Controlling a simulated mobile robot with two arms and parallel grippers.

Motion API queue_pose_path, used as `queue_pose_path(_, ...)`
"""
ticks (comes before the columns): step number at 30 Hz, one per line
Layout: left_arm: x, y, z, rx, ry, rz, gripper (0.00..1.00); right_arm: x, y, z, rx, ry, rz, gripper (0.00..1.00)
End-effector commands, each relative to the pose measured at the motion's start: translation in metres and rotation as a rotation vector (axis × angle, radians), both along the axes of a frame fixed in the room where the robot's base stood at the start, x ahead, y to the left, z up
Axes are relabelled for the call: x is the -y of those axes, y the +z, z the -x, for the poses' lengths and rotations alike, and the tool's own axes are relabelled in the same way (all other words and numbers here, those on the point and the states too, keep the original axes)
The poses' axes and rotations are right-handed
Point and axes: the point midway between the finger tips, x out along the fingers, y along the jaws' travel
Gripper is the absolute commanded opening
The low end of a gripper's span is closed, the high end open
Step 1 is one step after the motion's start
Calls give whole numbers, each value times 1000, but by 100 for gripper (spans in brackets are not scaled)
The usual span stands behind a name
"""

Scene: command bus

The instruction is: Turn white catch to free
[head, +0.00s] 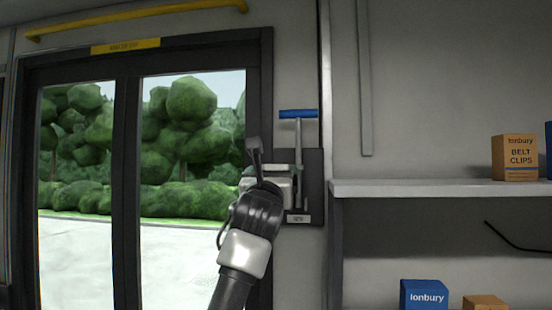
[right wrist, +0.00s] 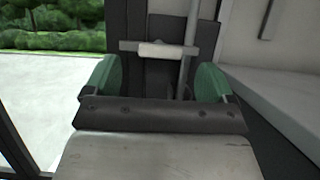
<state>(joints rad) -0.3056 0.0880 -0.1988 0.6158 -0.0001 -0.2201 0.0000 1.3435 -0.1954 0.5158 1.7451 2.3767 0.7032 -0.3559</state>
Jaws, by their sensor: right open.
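The white catch (right wrist: 162,50) is a short white piece on a thin grey crossbar, lying level in front of a dark backing plate (head: 306,180). A grey upright rod with a blue handle (head: 299,113) rises from that plate; its shaft (right wrist: 192,28) passes behind the crossbar in the right wrist view. My right gripper (right wrist: 155,72) is open, with its two green-padded fingers apart and nothing between them. The catch lies just beyond the fingertips, between them in the picture and apparently not touched. In the head view my right gripper (head: 274,160) largely hides the catch. My left gripper is out of view.
A dark-framed glass door (head: 127,180) is left of the plate, with a yellow rail (head: 140,18) above. A white shelf (head: 430,188) projects on the right, bearing a belt clips box (head: 514,158). Blue (head: 424,295) and brown boxes sit lower.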

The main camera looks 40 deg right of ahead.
Motion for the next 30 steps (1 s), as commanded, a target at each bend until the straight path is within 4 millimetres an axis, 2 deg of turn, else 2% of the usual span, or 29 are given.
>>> queue_pose_path(1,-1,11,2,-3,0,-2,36,8,10,-6,-2,-2,-1,85)
queue_pose_path(9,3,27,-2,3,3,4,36,32,19,-25,-2,-1,-1,85)
queue_pose_path(20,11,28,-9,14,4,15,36,35,18,-28,0,-1,0,85)
queue_pose_path(27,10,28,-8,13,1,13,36,35,18,-28,0,-1,0,48)
queue_pose_path(30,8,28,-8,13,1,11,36,35,18,-28,0,-1,0,36)
